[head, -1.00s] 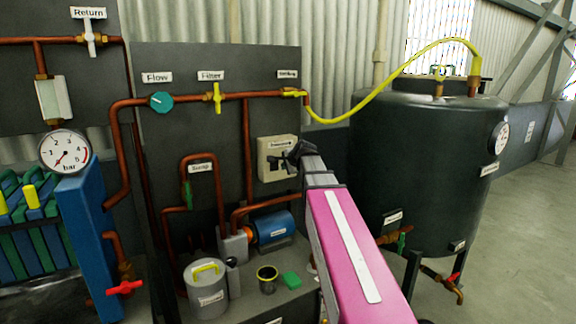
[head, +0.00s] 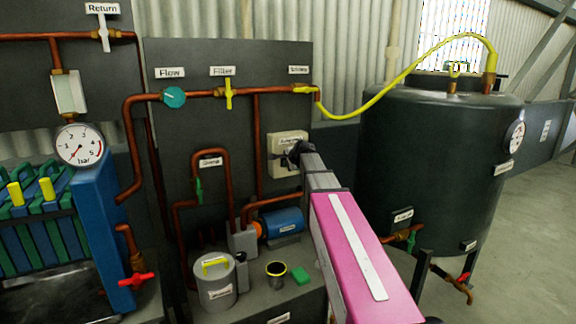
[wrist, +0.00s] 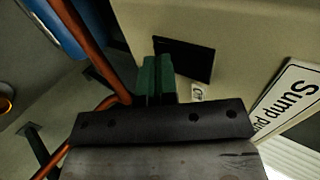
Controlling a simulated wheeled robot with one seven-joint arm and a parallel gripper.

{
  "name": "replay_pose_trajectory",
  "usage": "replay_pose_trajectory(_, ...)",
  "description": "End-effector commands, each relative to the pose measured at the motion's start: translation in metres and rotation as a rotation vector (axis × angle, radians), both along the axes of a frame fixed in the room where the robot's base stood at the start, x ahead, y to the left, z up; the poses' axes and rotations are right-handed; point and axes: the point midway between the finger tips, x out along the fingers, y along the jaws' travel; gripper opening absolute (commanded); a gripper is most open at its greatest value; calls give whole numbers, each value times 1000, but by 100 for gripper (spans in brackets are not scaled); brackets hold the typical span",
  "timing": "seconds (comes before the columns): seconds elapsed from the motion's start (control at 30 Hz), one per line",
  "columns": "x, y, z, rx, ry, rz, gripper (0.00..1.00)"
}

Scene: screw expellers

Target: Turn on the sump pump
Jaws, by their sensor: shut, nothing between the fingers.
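A cream switch box (head: 277,167) with a "Sump pump" label is mounted on the dark panel in the head view. In the wrist view its cream face fills the upper middle, with the label (wrist: 289,100) at the right. My gripper (head: 294,152) is at the front of the box, shut and empty.
Copper pipes (head: 256,140) run left of the box, and one (wrist: 95,50) passes close by in the wrist view. A blue motor (head: 281,223) sits below. A dark tank (head: 430,160) stands at the right, with a yellow hose (head: 375,100) above.

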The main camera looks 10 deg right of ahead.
Motion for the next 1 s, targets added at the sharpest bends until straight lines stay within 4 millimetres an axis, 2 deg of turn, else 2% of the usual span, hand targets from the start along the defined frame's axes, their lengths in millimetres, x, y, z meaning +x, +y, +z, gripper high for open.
replay_pose_trajectory(0.1,6,2,-2,0,0,0,0)
replay_pose_trajectory(0.37,5,1,-1,0,0,0,0)
replay_pose_trajectory(0.8,6,2,16,2,-5,-1,0)
replay_pose_trajectory(1.0,6,2,16,2,-5,-1,0)
